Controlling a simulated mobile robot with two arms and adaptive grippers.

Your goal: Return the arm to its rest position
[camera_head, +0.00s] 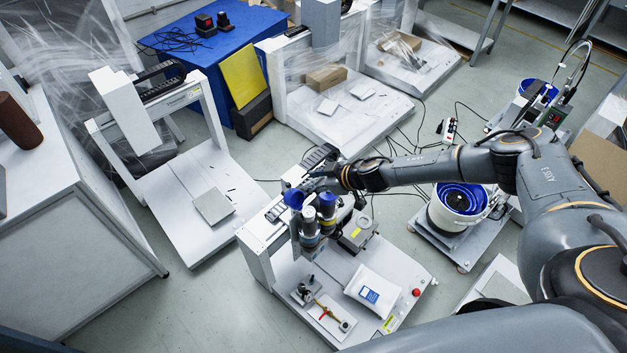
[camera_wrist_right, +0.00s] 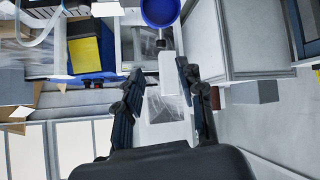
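My right arm (camera_head: 430,165) reaches in from the right, over the gantry screwdriver station (camera_head: 310,225). My right gripper (camera_head: 318,170) is just above and behind the station's blue-capped screwdriver heads (camera_head: 318,215). In the right wrist view my right gripper (camera_wrist_right: 159,70) has its two dark fingers apart with nothing held between them. A blue round part (camera_wrist_right: 160,12) shows beyond the fingertips, apart from them. Whether the gripper touches the gantry cannot be told. My left gripper is in neither view.
The station's base (camera_head: 405,275) holds a white packet (camera_head: 373,290) and a small fixture (camera_head: 330,312). A white feeder with a blue bowl (camera_head: 460,200) stands below my right arm. Another gantry (camera_head: 150,110) stands left, a blue table (camera_head: 215,50) behind. Grey floor (camera_head: 200,310) is clear at front left.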

